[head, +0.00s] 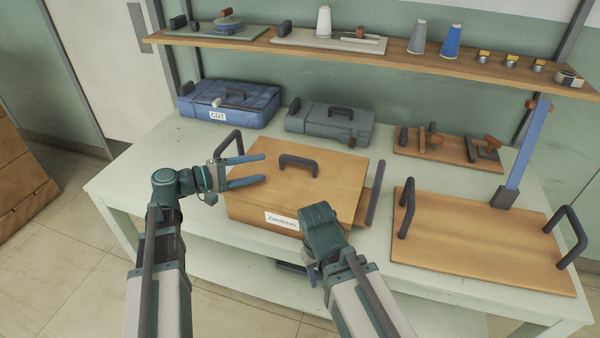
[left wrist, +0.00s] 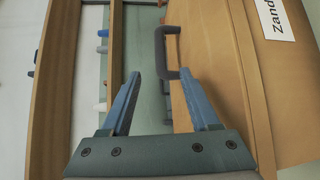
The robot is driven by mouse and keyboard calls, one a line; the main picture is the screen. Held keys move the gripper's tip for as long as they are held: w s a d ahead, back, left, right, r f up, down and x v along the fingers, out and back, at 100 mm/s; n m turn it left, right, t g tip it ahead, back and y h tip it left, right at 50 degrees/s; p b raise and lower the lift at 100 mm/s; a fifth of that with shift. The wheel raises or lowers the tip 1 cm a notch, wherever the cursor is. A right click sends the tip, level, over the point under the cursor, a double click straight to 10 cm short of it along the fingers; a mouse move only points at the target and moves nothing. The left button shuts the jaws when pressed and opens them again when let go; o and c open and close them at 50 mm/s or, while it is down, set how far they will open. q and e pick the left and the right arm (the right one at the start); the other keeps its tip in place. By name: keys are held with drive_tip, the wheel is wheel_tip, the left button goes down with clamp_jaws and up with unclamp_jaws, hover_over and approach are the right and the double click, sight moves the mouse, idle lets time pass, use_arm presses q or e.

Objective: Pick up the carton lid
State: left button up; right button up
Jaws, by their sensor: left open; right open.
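The carton (head: 262,212) is a tan box with a white label on its front, standing on the pale green table. Its flat tan lid (head: 335,170) is on top and carries a dark handle (head: 298,160). My left gripper (head: 265,168) is open, its two blue fingers pointing right over the lid's left part, just short of that handle. In the left wrist view a dark handle (left wrist: 160,55) shows ahead between the open fingertips (left wrist: 159,78), and nothing is held. My right gripper (head: 322,225) is in front of the carton's right front corner, seen from behind; its fingers are mostly hidden.
A tan board with two dark handles (head: 480,245) lies at right. A blue case (head: 228,102), a grey case (head: 328,122) and a small tool board (head: 445,150) stand behind. A shelf (head: 400,56) with spools runs above. Open table lies between the carton and the right board.

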sight(292, 160)
use_arm(q)
drive_tip(key=b+x, duration=0.1)
drive_tip(key=x, duration=1.2)
drive_tip(key=shift+w+a+f+b, duration=0.1)
drive_tip(key=shift+a+b, duration=0.05)
drive_tip(key=shift+b, duration=0.2)
clamp_jaws()
